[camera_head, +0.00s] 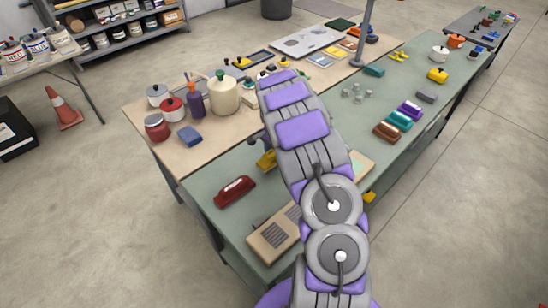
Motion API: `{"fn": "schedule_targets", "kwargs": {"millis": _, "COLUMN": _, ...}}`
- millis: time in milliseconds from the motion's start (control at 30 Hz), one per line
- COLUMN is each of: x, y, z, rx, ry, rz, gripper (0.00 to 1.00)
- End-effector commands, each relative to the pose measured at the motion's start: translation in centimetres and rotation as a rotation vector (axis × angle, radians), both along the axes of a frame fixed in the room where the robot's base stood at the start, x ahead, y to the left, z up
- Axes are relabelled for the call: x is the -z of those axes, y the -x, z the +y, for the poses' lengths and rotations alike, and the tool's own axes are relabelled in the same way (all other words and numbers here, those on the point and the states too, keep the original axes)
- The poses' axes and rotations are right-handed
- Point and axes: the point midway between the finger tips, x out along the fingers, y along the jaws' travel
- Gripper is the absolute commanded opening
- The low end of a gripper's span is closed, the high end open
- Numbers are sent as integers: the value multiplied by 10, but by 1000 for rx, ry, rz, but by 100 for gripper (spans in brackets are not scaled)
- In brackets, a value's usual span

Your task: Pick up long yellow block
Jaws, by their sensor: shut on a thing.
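My grey and purple arm rises through the middle of the head view and covers part of the green table (225,225). My gripper cannot be made out; the arm hides that area. A yellow piece (267,159) shows at the left edge of the arm, partly covered. Another yellow piece (369,197) shows at the arm's right edge. I cannot tell whether either is the long yellow block, or whether anything is held.
A dark red block (235,190) and a vented tan box (274,234) lie left of the arm. Brown (387,131), teal (400,120) and purple (411,109) blocks lie to the right. Pots and a cream container (224,97) stand on the tan table. A post (365,30) rises behind.

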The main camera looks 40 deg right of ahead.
Motion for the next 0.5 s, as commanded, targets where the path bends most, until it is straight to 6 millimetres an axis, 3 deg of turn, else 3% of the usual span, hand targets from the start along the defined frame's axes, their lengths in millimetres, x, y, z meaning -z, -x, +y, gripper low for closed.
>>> {"fn": "schedule_targets", "kwargs": {"millis": 500, "x": -10, "y": 50, "z": 46, "rx": 0, "ry": 0, "rz": 1, "gripper": 18}}
